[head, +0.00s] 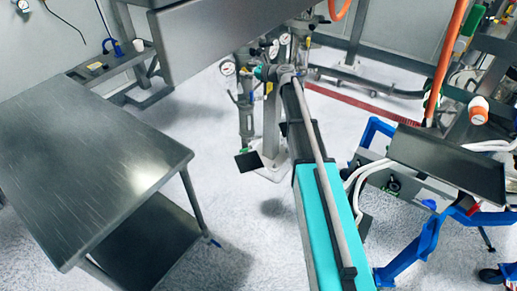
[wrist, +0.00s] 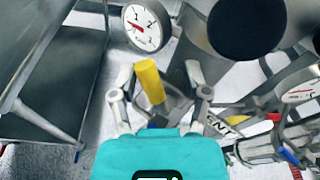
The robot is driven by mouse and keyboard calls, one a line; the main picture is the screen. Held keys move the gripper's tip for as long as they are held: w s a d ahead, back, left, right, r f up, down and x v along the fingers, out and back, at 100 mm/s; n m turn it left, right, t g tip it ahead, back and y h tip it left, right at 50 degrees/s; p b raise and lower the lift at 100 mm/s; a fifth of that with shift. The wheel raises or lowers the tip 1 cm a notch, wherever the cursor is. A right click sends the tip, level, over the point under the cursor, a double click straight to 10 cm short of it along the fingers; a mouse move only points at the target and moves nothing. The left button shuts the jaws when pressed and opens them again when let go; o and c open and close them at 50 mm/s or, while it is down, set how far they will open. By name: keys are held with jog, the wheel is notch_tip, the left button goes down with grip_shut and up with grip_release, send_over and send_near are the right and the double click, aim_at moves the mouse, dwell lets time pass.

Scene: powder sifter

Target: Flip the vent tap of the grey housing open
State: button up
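In the wrist view a yellow tap handle (wrist: 149,82) stands tilted between the two fingers of my gripper (wrist: 160,85). The gripper is open, with gaps visible on both sides of the handle. I cannot tell how deep the handle sits between the fingers. A label ending in "ENT" (wrist: 225,124) is just to the right, partly hidden by the right finger. The grey housing (wrist: 206,62) rises behind, with a black round end in front of it. In the head view my arm reaches to the gauges and pipework, and the gripper there is too small to read.
A pressure gauge (wrist: 146,28) is close above the left finger; another gauge (wrist: 300,92) is at the right. Pipes with red and blue parts run at the lower right. A steel table (head: 90,150) stands left, and a blue frame (head: 410,255) stands right.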

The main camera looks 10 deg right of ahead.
jog(key=s+d+m+t+y+b, duration=0.1)
jog(key=s+d+m+b, duration=0.15)
jog(key=s+d, duration=0.8)
jog(key=s+a+f+n+g+h, duration=0.2)
jog(key=s+a+f+n+g, duration=0.2)
jog(key=s+n, duration=0.5)
jog(key=s+a+f+n+g+h, duration=0.3)
jog(key=s+a+f+n+g, duration=0.2)
jog(key=s+a+f+n, duration=0.2)
jog(key=shift+s+a+f+n+g, duration=0.35)
jog(key=shift+s+f+n, duration=0.8)
jog(key=shift+f, duration=0.8)
jog(key=shift+s, duration=0.1)
jog(key=s+d+f+n+g+h, duration=0.1)
jog(key=s+n+h, duration=0.2)
jog(key=s, duration=0.3)
jog(key=s+d+f+n+g+h, duration=0.2)
jog(key=s+n+h, duration=0.1)
jog(key=s+n, duration=0.2)
jog(key=shift+s+f+n+h, duration=0.3)
jog(key=shift+s+n+h, duration=0.1)
jog(key=shift+s, duration=0.55)
